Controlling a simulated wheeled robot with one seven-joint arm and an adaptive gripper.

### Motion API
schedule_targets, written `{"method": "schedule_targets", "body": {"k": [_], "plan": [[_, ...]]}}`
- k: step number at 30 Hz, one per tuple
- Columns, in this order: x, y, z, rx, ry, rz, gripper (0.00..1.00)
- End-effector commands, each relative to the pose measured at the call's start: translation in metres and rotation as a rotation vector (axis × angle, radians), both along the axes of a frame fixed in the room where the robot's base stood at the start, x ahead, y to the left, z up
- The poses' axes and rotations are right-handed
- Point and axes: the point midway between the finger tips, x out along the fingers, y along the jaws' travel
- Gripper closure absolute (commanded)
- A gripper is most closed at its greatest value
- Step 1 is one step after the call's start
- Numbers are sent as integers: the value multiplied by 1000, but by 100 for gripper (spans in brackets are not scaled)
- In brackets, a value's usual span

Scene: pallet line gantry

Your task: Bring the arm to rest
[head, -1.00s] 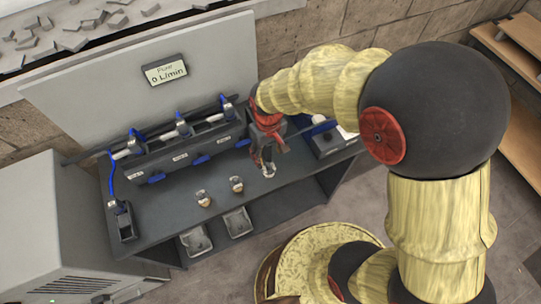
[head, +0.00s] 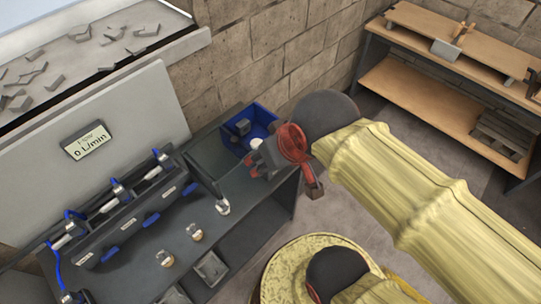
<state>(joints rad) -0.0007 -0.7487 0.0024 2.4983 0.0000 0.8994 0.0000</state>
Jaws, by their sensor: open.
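My arm reaches in from the right, with its yellow links across the middle of the head view. My gripper (head: 262,163), red and dark grey, is over the right end of the grey bench (head: 238,190), in front of a blue bin (head: 238,146). Its jaws are open, and I see nothing held in them. The fingertips are small and partly hidden by the red wrist parts, and I cannot tell its exact height above the bench.
Small cups (head: 197,232) stand on the bench, left of my gripper. A wooden shelf unit (head: 425,95) stands at the back right. Floor (head: 345,190) shows between.

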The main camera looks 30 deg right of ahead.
Motion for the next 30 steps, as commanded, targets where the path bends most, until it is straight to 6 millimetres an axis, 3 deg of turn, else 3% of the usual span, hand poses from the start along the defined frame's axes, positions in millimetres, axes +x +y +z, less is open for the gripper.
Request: {"method": "schedule_targets", "body": {"k": [9, 16, 30], "plan": [[-1, 0, -1, 0, -1, -1, 47], [-1, 0, -24, 0, -1, -1, 47], [-1, 0, -24, 0, -1, -1, 47]]}}
